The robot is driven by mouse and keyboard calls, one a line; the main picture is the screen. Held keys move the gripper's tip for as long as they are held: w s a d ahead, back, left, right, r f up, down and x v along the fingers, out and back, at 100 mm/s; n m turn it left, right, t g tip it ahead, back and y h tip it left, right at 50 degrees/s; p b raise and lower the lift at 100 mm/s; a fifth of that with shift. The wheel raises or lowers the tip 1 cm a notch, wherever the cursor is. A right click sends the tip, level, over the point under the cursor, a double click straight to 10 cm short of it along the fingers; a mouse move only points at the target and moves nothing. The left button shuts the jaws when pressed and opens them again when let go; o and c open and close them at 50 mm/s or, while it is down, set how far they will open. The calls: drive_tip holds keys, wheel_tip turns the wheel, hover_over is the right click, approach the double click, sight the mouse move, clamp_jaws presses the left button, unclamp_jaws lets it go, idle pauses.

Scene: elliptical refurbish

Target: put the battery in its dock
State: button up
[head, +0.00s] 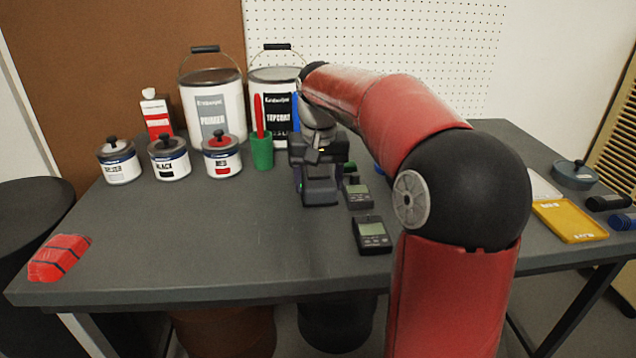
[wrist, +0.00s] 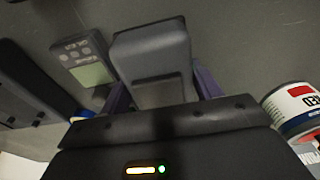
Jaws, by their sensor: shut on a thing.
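My gripper (head: 318,172) is over the middle of the table and points down. It is shut on a dark grey block that I take for the battery (wrist: 152,62); in the head view the battery (head: 320,192) shows below the jaws. In the wrist view the purple-grey fingers are on either side of it. I cannot tell whether its lower end touches the table. I cannot make out the dock for certain. A long black object (wrist: 32,85) at the left of the wrist view may be it; my arm seems to hide that area in the head view.
A green cup (head: 262,152), small cans (head: 222,157) and large pails (head: 214,110) stand behind and left. A yellow tray (head: 569,221) lies right. The front-left table is mostly clear.

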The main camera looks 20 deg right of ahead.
drive_tip(key=shift+f, duration=0.25)
drive_tip(key=o, duration=0.8)
drive_tip(key=shift+f, duration=0.1)
